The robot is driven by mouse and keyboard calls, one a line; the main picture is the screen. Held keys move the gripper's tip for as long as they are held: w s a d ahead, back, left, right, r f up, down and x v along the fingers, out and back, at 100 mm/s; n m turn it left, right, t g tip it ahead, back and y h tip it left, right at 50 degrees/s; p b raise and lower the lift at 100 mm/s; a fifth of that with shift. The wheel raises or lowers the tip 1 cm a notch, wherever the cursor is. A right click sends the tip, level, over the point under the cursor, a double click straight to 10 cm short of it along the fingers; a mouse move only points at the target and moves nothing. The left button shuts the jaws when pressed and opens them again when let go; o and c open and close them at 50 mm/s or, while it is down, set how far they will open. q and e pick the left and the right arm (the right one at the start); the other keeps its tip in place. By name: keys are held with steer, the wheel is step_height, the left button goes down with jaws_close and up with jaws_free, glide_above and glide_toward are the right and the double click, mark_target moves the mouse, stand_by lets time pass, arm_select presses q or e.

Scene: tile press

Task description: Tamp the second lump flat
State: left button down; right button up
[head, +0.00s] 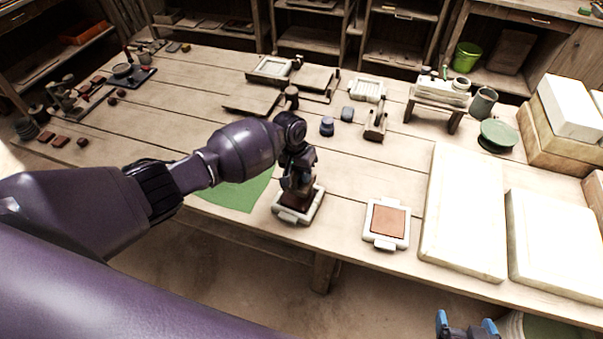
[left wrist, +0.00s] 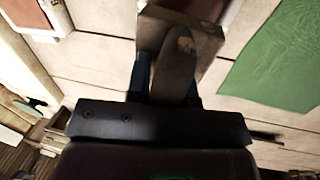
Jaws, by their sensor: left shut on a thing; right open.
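My left gripper (head: 298,180) is shut on the upright handle of a dark wooden tamper (head: 294,201). The tamper's block is over a white-framed mould (head: 310,214) near the table's front edge; I cannot tell whether it touches the clay, which is mostly hidden. In the left wrist view the tamper (left wrist: 197,38) points toward reddish-brown clay (left wrist: 196,7) inside a pale rim. A second white mould (head: 370,237) to the right holds a flat, square slab of red-brown clay (head: 389,221). My right gripper (head: 467,322) is open and empty at the bottom edge, off the table front.
A green cloth (head: 236,191) lies left of the tamper. Large pale slabs (head: 465,210) cover the table's right side. Behind are a small wooden tool (head: 375,125), a dark-blue pot (head: 327,126) and a small stand (head: 440,95). The table between the two moulds is clear.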

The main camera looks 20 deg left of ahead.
arm_select(q)
step_height(320, 180, up, 2)
steer(key=shift+r, duration=0.1)
steer(key=shift+s+a+f, duration=0.1)
steer(key=shift+s+f, duration=0.2)
steer(key=shift+s, duration=0.45)
steer(key=shift+f, duration=0.15)
